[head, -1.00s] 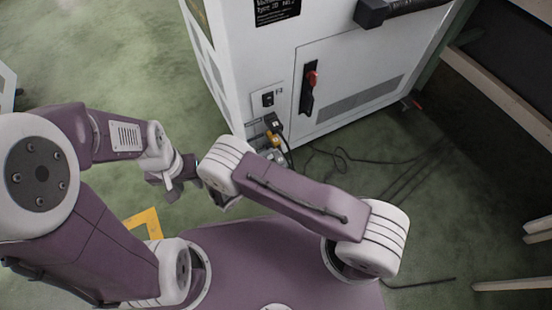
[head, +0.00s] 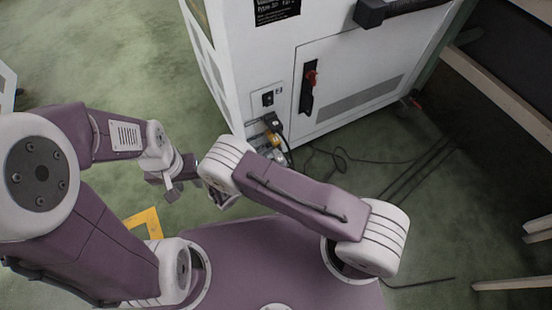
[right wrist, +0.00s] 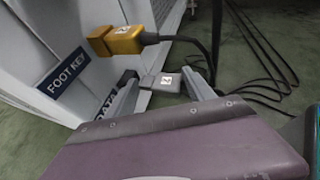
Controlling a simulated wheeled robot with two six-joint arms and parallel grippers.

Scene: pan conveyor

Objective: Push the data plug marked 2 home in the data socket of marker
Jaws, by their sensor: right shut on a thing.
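In the right wrist view, the grey data plug (right wrist: 166,82) with a white tag marked 2 sits between the fingers of my right gripper (right wrist: 160,80), which is shut on it. The plug is close to the machine's panel beside a dark opening; its front end is partly hidden, and I cannot tell how deep it sits. A partly hidden label reading DATA (right wrist: 106,106) is by the left finger.
An orange plug (right wrist: 124,40) with a black cable sits above the data plug, near the FOOT KEY label (right wrist: 66,72). Loose black cables (head: 345,158) lie on the green floor at right.

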